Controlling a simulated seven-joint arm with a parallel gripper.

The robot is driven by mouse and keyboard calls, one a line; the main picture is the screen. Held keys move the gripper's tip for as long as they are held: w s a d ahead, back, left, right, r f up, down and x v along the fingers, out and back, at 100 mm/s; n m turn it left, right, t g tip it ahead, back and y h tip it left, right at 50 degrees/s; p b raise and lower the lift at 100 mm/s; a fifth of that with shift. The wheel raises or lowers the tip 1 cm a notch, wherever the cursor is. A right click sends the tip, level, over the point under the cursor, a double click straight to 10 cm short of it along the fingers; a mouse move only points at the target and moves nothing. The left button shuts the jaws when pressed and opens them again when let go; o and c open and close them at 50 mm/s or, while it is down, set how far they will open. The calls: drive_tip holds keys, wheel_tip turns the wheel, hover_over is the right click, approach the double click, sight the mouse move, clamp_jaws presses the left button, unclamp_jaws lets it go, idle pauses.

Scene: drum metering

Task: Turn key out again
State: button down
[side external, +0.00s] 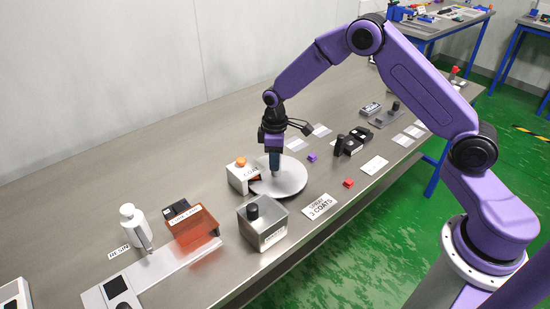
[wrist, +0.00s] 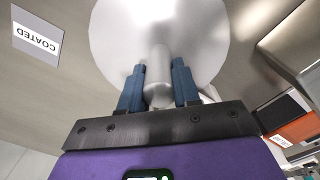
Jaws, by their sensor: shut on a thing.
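My gripper (side external: 274,172) points straight down over a round light disc (side external: 293,184) on the bench. In the wrist view, its two blue fingers (wrist: 158,85) are shut on a pale cylindrical post (wrist: 157,62) that stands out from the disc (wrist: 185,30). The post is mostly hidden by the fingers in the side view. A white box labelled COAT (side external: 238,178), with an orange knob (side external: 241,161) on top, stands close to the left of the disc. I cannot make out which part is the key.
A metal box with a black knob (side external: 262,226) stands in front of the disc. An orange translucent box (side external: 193,226) and a white bottle (side external: 133,222) are at left. A SPRAY 2 COATS card (side external: 319,206) and a red block (side external: 348,183) lie at right.

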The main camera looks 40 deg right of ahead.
drive_tip(key=shift+n, duration=3)
drive_tip(key=shift+s+n, duration=0.15)
drive_tip(key=shift+n, duration=2.95)
drive_tip(key=shift+r+n, duration=0.1)
drive_tip(key=shift+n, duration=5.9)
drive_tip(key=c, duration=0.8)
unclamp_jaws()
drive_tip(key=shift+s, duration=0.1)
